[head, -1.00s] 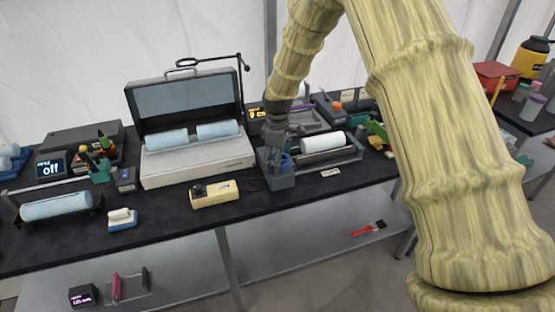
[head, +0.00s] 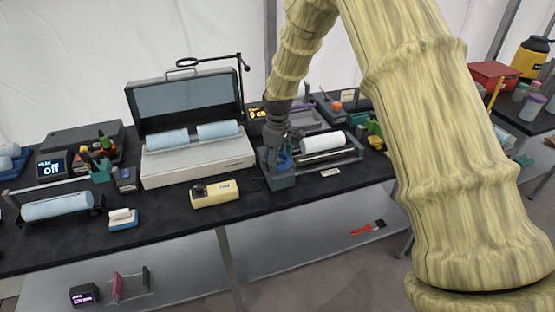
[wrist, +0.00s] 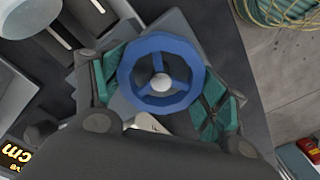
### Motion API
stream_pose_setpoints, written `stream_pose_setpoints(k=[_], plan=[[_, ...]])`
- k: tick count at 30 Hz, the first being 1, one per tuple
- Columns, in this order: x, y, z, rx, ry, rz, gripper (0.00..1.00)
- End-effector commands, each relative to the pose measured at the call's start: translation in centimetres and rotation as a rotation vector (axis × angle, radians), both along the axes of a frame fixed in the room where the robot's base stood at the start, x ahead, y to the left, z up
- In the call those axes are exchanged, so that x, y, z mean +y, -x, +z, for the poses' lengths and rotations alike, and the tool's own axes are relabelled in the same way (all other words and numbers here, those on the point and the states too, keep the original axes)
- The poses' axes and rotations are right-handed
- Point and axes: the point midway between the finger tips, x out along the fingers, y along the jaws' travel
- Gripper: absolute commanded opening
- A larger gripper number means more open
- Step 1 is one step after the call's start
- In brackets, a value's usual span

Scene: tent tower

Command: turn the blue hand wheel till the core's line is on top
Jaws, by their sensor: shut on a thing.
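The blue hand wheel (wrist: 137,60) has three spokes and a pale hub, and fills the middle of the wrist view. My gripper (wrist: 161,88) is shut on it, with one teal finger pad at its left and one at its lower right. In the head view the wheel (head: 284,162) shows below my gripper (head: 279,157), at the left end of a grey rig (head: 283,182). The white core (head: 323,141) lies in the rig, right of the wheel. Part of a white cylinder (wrist: 22,22) shows at the wrist view's upper left. I cannot make out any line on the core.
A cream box (head: 214,194) stands left of the rig. A grey open-lidded machine (head: 199,158) with two pale blue rolls stands behind it. A display (head: 258,113) and a purple-grey tray (head: 312,121) are behind the rig. The table's front edge is close to the rig.

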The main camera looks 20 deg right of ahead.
Motion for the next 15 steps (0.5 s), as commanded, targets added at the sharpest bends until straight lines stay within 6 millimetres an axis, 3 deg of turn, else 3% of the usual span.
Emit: stream_pose_setpoints(k=[13,14,15], plan=[[-0.06,-0.11,0.10,-0.003,0.000,-0.058,0.49],[-0.06,-0.11,0.10,-0.003,0.000,-0.058,0.75],[-0.07,-0.12,0.11,-0.003,0.000,-0.058,0.82]])
